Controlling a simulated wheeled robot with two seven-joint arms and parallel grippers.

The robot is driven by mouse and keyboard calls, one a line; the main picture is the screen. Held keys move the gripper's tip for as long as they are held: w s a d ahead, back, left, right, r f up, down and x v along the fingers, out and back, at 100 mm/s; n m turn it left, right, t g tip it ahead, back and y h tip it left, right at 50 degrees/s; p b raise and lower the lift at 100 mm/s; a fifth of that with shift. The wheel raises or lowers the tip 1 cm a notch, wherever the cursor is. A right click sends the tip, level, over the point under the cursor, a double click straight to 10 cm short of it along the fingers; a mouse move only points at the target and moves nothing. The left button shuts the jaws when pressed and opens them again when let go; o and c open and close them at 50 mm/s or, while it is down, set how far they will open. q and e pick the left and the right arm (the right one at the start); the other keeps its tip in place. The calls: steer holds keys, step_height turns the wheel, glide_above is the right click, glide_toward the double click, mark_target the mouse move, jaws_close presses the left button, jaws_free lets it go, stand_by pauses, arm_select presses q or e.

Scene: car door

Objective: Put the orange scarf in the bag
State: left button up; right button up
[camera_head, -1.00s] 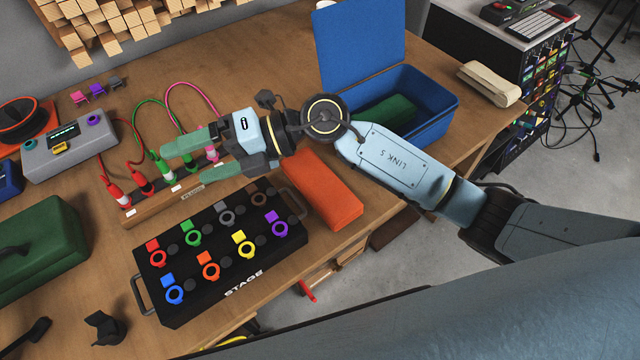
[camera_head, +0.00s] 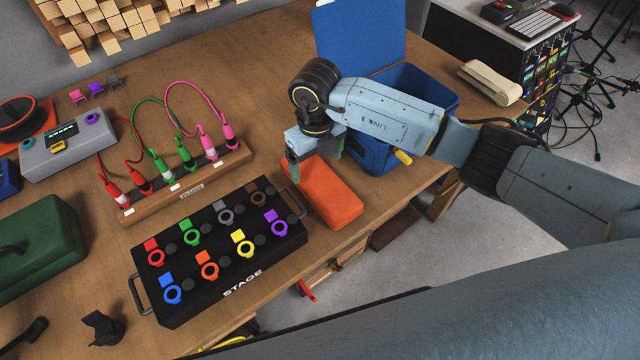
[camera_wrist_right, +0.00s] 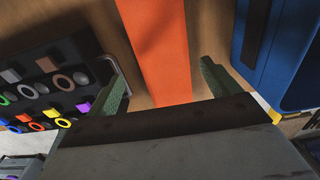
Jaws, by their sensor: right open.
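The orange scarf (camera_head: 326,194) is a folded block lying on the table, between the black stage box and the blue bag. In the right wrist view the orange scarf (camera_wrist_right: 160,50) runs between the two green fingers. My right gripper (camera_head: 313,170) points down over the scarf's far end, with its fingers open on either side; whether they touch it I cannot tell. It also shows in the right wrist view (camera_wrist_right: 162,85). The blue bag (camera_head: 424,93) stands open at the back right, its lid (camera_head: 358,38) raised; my right arm hides much of its inside. My left gripper is not in view.
The black stage box (camera_head: 222,245) with coloured rings is just left of the scarf. A plug rack (camera_head: 190,180) with cables stands behind it. A beige case (camera_head: 490,83) lies right of the bag. The table's front edge is close to the scarf.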

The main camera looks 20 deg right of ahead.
mark_target(320, 180)
steer(key=f, duration=0.6)
steer(key=shift+s+d+f+b, duration=0.25)
steer(key=shift+s+b, duration=0.05)
steer(key=shift+r, duration=0.1)
steer(key=c, duration=0.9)
